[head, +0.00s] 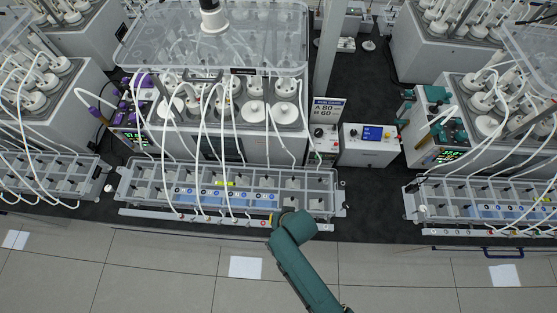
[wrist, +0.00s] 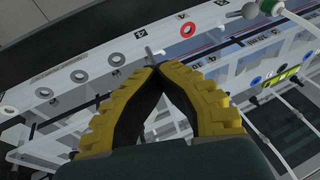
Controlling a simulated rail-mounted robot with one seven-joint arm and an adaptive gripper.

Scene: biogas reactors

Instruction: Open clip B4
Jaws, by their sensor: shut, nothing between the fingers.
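My gripper (wrist: 157,72) has yellow ribbed fingers whose tips meet, with nothing between them. In the wrist view the tips are over the front of a clear rack (wrist: 125,98). A pale front rail (wrist: 98,66) carries several round ports, one with a red ring (wrist: 187,29) just beyond the tips. A small grey pin (wrist: 150,52) shows right by the tips; I cannot tell whether they touch. I cannot tell which part is clip B4. In the head view my gripper (head: 274,219) is at the right part of the middle rack's front rail (head: 190,217), mostly hidden by my arm.
White tubes (head: 205,125) drape from the middle reactor unit into the rack (head: 127,190). A control box (head: 370,145) stands behind right.

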